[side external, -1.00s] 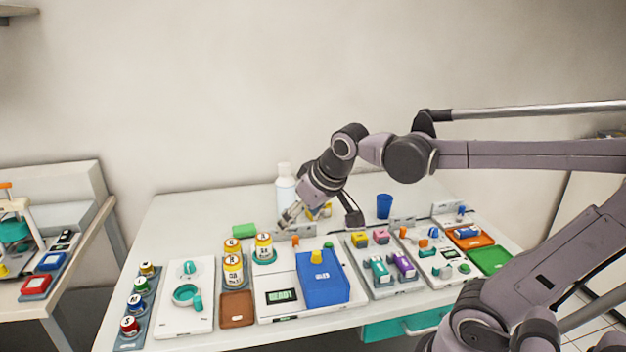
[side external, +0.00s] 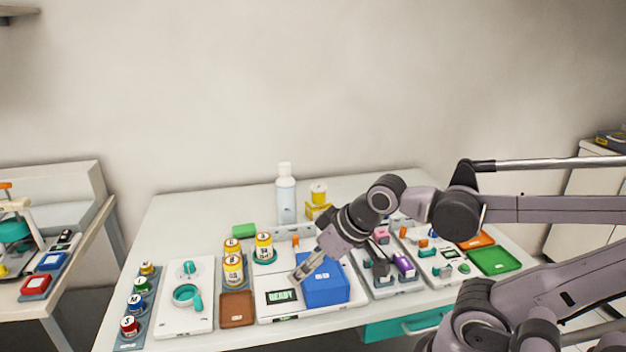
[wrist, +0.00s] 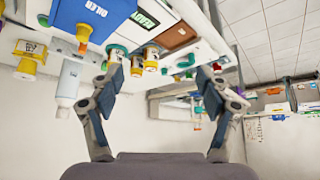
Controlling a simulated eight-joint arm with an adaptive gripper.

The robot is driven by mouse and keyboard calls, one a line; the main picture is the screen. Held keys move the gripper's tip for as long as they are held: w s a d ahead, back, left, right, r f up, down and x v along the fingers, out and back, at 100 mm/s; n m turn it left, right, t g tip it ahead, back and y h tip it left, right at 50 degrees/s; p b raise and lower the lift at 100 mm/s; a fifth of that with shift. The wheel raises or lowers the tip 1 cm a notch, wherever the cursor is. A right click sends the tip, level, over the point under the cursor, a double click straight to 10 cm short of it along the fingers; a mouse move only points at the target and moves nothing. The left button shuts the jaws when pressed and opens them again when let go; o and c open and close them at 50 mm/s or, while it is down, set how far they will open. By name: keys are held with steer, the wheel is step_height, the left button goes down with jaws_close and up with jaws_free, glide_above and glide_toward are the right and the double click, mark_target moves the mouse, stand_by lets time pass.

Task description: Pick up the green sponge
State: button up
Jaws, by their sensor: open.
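The green sponge (side external: 244,230) is a small flat block on the white table, left of the white bottle and behind the yellow jars. My gripper (side external: 297,273) is in front of the blue box and over the machine with the READY display, to the right of the sponge and nearer the camera. Nothing is held. In the wrist view my gripper (wrist: 160,78) shows its two fingers spread wide with nothing between the tips. I cannot clearly single out the sponge in that view.
Yellow-and-white jars (side external: 233,268) stand close in front of the sponge. The white bottle (side external: 286,197) and stacked yellow containers (side external: 318,200) are to its right. The blue box (side external: 325,283) is beside my gripper. Table left of the sponge (side external: 190,225) is clear.

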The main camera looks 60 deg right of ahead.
steer(key=o, duration=0.4)
steer(key=shift+o, duration=0.2)
steer(key=shift+r, duration=0.1)
steer(key=w+d+r+m+g+h, duration=0.1)
steer(key=w+d+r, duration=0.1)
steer(key=w, duration=0.3)
steer(key=w+d+r+m, duration=0.1)
steer(key=w+d+r, duration=0.15)
steer(key=w, duration=0.25)
steer(key=m+g+h, duration=0.2)
steer(key=m+g, duration=0.1)
steer(key=m, duration=0.3)
glide_above(244, 228)
steer(key=s+a, duration=0.3)
steer(key=s, duration=0.1)
step_height(244, 228, down, 12)
steer(key=r, duration=0.1)
steer(key=shift+w+x, duration=0.2)
steer(key=shift+x, duration=5.8)
